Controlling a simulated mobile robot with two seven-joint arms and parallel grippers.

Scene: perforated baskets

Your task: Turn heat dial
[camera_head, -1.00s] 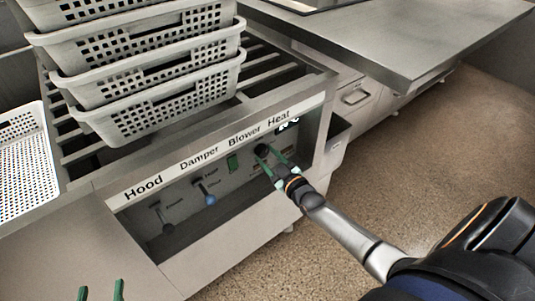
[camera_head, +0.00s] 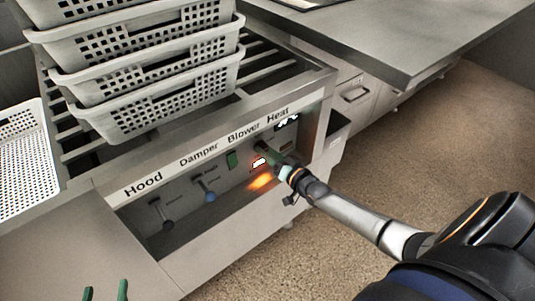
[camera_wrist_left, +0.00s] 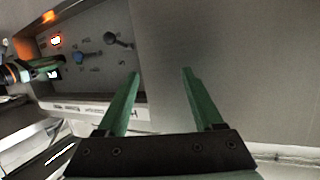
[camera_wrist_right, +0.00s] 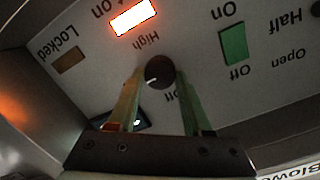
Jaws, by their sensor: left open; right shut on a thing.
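The heat dial (camera_wrist_right: 159,72) is a round black knob with a white mark, on the control panel under the "Heat" label (camera_head: 278,113). In the right wrist view it sits between the green fingers of my right gripper (camera_wrist_right: 160,82), which is shut on it. In the head view my right gripper (camera_head: 270,152) reaches the panel from the right and hides the dial. An indicator (camera_wrist_right: 133,17) near the dial glows bright orange-red; it also shows in the head view (camera_head: 259,162). My left gripper (camera_head: 105,290) is open and empty at the bottom left; its fingers also show in the left wrist view (camera_wrist_left: 161,80).
A green blower switch (camera_head: 232,160), a blue-tipped damper lever (camera_head: 210,196) and a dark hood lever (camera_head: 167,226) are left of the dial. Stacked perforated baskets (camera_head: 160,102) stand on the slatted top above. Open floor (camera_head: 390,160) lies to the right.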

